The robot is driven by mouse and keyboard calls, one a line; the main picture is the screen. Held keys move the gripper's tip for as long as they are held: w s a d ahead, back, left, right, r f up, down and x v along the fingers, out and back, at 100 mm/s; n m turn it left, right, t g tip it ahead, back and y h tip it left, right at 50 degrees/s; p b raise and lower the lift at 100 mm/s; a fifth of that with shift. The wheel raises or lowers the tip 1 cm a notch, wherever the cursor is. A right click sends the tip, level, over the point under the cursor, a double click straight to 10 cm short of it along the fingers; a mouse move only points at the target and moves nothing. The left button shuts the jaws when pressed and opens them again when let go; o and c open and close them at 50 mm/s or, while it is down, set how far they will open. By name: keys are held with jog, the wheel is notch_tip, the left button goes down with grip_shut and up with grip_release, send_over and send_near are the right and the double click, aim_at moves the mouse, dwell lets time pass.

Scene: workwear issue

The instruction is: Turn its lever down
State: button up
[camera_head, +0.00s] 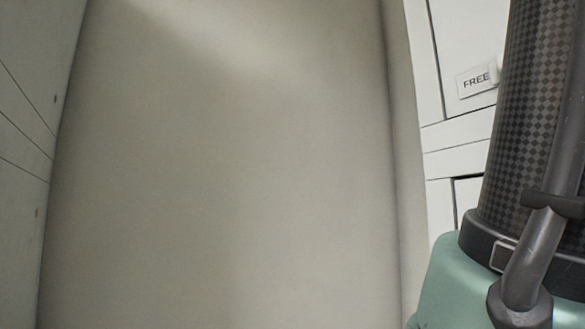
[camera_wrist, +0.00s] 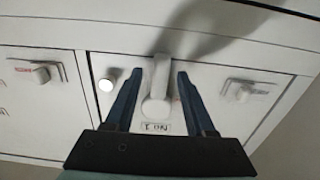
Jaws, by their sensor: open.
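A white lever (camera_wrist: 160,82) shows in the wrist view on a pale locker door (camera_wrist: 215,115). It has a rounded end (camera_wrist: 156,111) near a small printed label (camera_wrist: 157,128) and a straight part running toward the top of the picture. My gripper (camera_wrist: 159,74) is open, its two dark blue fingers on either side of the lever. Gaps show between the fingers and the lever, and I cannot tell if either touches it. The head view does not show the lever or my gripper.
A white fitting (camera_wrist: 243,92) with a tag is on the right, another fitting (camera_wrist: 41,75) on the left door. In the head view, a FREE tag (camera_head: 474,81) is on white cabinet fronts.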

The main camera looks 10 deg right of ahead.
jog(key=b+v, duration=0.4)
jog(key=v, duration=0.8)
jog(key=shift+a+b, duration=0.2)
jog(key=shift+b, duration=0.1)
jog(key=shift+s, duration=0.15)
